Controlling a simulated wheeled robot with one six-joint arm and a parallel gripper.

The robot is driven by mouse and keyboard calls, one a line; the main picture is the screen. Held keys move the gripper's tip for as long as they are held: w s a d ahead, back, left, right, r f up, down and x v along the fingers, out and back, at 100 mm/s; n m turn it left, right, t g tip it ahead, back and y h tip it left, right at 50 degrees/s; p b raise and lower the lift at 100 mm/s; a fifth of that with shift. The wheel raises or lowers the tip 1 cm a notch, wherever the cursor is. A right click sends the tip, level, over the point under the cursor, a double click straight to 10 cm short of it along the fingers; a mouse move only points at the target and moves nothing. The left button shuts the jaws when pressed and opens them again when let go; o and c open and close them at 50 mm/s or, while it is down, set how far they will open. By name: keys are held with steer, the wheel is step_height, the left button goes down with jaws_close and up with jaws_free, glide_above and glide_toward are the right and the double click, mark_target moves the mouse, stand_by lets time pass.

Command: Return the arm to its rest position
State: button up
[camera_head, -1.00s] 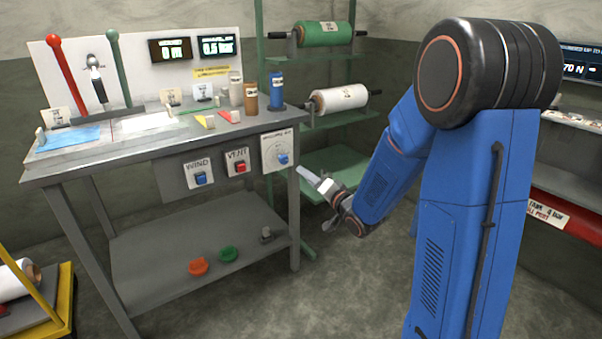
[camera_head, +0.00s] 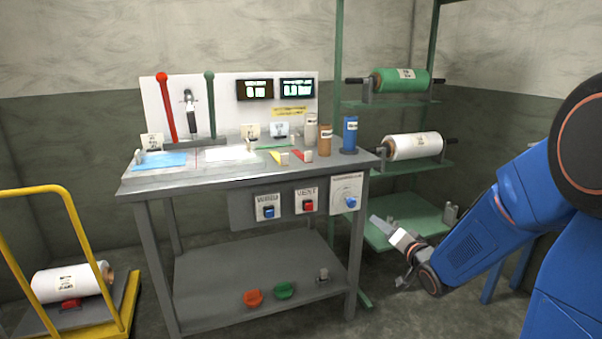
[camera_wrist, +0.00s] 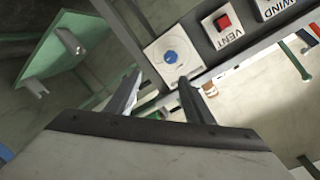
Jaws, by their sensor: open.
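My gripper (camera_head: 393,250) is held low, right of the workbench (camera_head: 250,180) and in front of the green shelf rack (camera_head: 405,228). In the wrist view its two fingers (camera_wrist: 158,97) are apart with nothing between them. Beyond the fingertips is the blue regulator knob (camera_wrist: 171,57) on its white plate; it also shows on the bench front in the head view (camera_head: 351,202). The gripper looks clear of the knob, though the exact gap cannot be told. My blue arm (camera_head: 480,240) reaches in from the right edge, bent downward toward the gripper.
The bench front carries a blue WIND button (camera_head: 268,212) and a red VENT button (camera_head: 308,206). The rack holds a green roll (camera_head: 402,80) and a white roll (camera_head: 415,146). A yellow cart (camera_head: 128,300) with a white roll stands at left.

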steer(key=s+d+r+n+g+h, duration=0.1)
steer(key=s+d+g+h, duration=0.15)
steer(key=s, duration=0.45)
steer(key=s+d+r+n+g+h, duration=0.1)
steer(key=s+g+h, duration=0.15)
steer(key=s, duration=0.55)
steer(key=s+a+n+g, duration=0.1)
steer(key=s+n+g, duration=0.1)
steer(key=s, duration=1)
steer(key=s+a+n+g+y, duration=0.1)
steer(key=s+g, duration=0.3)
steer(key=s, duration=0.8)
steer(key=shift+a+f+n, duration=0.3)
steer(key=shift+a+n, duration=0.3)
steer(key=shift+a, duration=0.05)
stand_by(3.5)
